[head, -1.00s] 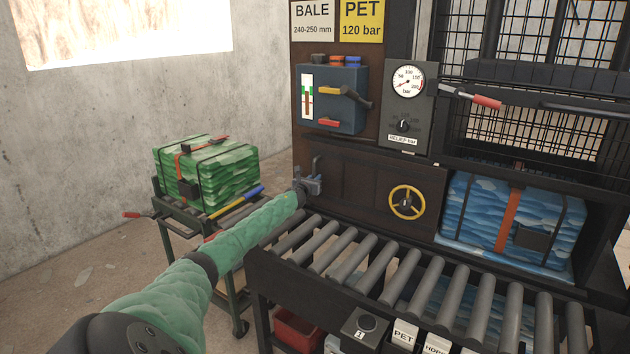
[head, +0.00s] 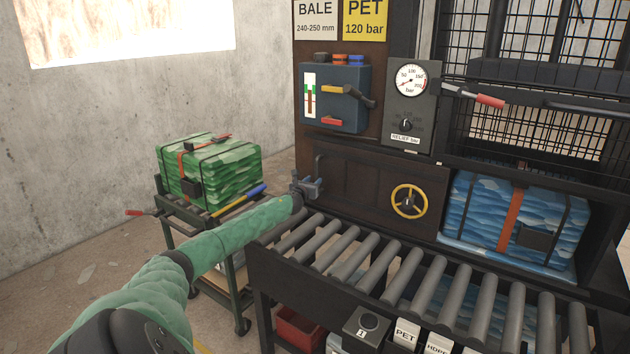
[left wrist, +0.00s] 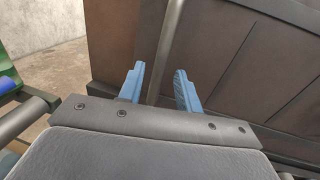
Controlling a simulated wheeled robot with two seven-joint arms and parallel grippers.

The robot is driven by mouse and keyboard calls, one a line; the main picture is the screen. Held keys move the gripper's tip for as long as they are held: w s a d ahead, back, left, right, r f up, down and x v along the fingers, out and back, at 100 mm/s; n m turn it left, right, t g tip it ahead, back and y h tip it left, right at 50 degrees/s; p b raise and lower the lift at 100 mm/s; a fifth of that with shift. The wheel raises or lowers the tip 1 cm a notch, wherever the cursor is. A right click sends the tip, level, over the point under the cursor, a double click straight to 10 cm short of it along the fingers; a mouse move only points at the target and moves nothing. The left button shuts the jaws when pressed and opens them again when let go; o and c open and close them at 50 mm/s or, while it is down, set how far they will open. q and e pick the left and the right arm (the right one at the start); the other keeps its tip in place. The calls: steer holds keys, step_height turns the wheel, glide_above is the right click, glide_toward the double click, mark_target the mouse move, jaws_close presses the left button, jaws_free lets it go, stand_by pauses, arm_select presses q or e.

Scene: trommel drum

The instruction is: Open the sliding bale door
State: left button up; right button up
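The bale door is the dark brown panel (head: 365,190) low on the press, left of the blue bale. It carries a yellow handwheel (head: 409,202) and a grey vertical bar handle (head: 318,165) near its left edge. My left gripper (head: 310,187) is at the lower part of this handle. In the left wrist view the blue fingers (left wrist: 160,88) stand apart, with the handle bar (left wrist: 168,45) showing in the gap between them; I see no clamping contact. The door panel (left wrist: 235,60) fills the right of that view. My right gripper is not in view.
A roller conveyor (head: 400,265) runs in front of the door, below my left gripper. A green bale (head: 225,178) sits on a cart (head: 180,215) to the left. A blue bale (head: 490,225) is in the press at right. A red-handled lever (head: 488,101) juts out above.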

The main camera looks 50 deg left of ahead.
arm_select(q)
steer(key=shift+v, duration=1.65)
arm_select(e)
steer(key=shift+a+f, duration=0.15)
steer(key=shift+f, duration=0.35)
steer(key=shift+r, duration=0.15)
